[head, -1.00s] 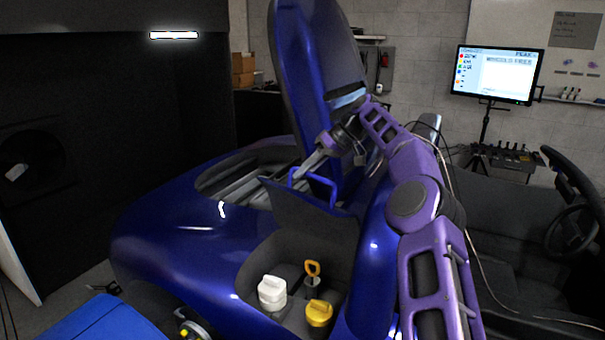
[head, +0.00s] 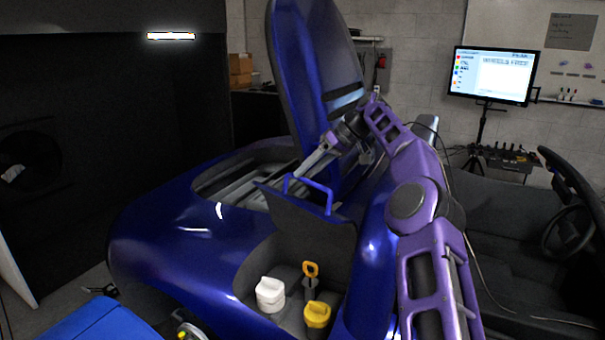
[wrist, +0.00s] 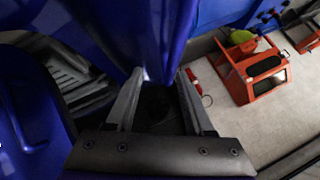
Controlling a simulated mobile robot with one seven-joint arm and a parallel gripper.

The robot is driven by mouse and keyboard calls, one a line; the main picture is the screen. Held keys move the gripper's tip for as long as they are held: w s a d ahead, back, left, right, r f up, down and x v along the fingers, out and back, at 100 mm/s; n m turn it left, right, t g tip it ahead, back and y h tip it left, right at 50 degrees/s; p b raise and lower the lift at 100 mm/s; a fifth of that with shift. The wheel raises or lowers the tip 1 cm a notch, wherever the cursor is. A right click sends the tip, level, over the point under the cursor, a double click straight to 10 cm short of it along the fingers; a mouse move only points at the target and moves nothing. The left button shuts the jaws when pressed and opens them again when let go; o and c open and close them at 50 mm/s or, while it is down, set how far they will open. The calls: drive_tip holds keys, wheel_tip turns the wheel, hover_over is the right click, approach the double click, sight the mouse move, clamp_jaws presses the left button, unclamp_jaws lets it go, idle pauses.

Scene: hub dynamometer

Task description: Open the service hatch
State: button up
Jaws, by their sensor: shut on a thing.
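The service hatch (head: 305,218) is a flap with a dark underside, tilted up over an open bay in the blue car body. A blue loop handle (head: 317,187) stands on its upper edge. My gripper (head: 303,172) reaches down from the right to the handle's upper left part. In the wrist view, my gripper (wrist: 161,80) has its two grey fingers on either side of a blue part, seemingly the handle. The exact contact is hidden.
The bay holds a white cap (head: 270,294), a yellow cap (head: 317,314) and a yellow ring-pull (head: 310,270). A tall blue lid (head: 315,70) stands raised behind my gripper. A monitor (head: 492,75) and steering wheel (head: 570,232) are at right.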

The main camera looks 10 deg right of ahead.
drive_tip(key=s+d, duration=0.3)
drive_tip(key=d, duration=0.8)
drive_tip(key=shift+d+f, duration=0.15)
drive_tip(key=shift+f, duration=0.05)
